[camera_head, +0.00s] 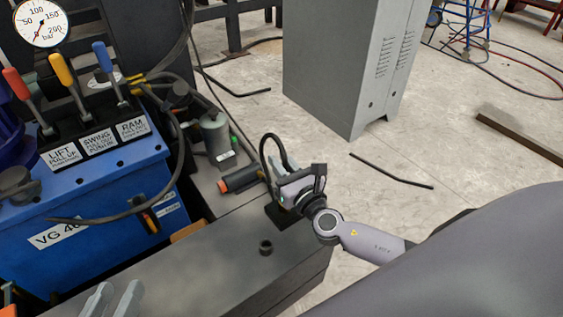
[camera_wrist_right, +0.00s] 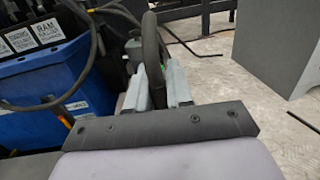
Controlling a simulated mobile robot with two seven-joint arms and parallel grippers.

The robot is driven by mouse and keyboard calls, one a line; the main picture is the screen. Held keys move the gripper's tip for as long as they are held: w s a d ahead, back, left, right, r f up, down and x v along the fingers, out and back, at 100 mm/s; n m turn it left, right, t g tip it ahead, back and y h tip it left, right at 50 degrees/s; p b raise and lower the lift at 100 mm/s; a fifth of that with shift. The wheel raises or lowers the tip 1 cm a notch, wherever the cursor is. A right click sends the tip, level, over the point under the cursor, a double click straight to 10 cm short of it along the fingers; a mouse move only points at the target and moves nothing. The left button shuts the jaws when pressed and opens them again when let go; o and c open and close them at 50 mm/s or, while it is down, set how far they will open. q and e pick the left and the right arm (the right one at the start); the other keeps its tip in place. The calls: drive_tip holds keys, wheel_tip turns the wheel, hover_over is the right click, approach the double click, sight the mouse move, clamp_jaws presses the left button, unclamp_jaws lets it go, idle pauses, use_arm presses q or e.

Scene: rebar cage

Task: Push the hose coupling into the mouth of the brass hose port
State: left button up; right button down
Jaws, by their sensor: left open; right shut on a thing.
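My right gripper (camera_head: 283,172) is above the dark steel ledge and shut on the black hose or its coupling. The hose (camera_head: 265,143) arches up in a loop beside the gripper. In the right wrist view the hose (camera_wrist_right: 152,60) rises between the two grey fingers (camera_wrist_right: 158,88). The coupling itself is hidden by the fingers and the hose. I cannot make out a brass hose port for certain in either view. My left gripper (camera_head: 112,300) is open and empty at the bottom left, with only its grey fingers in view.
A blue machine (camera_head: 110,190) with red, yellow and blue levers stands at the left. An orange-ended dark cylinder (camera_head: 240,179) lies left of my right gripper. A small dark ring (camera_head: 265,246) is on the ledge (camera_head: 220,262). A grey cabinet (camera_head: 335,75) stands behind on open floor.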

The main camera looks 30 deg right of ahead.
drive_tip(key=shift+f+b, duration=1)
drive_tip(key=shift+f+b, duration=0.4)
drive_tip(key=shift+f, duration=0.7)
drive_tip(key=c, duration=0.9)
unclamp_jaws()
drive_tip(key=shift+f, duration=0.1)
drive_tip(key=shift+c, duration=0.2)
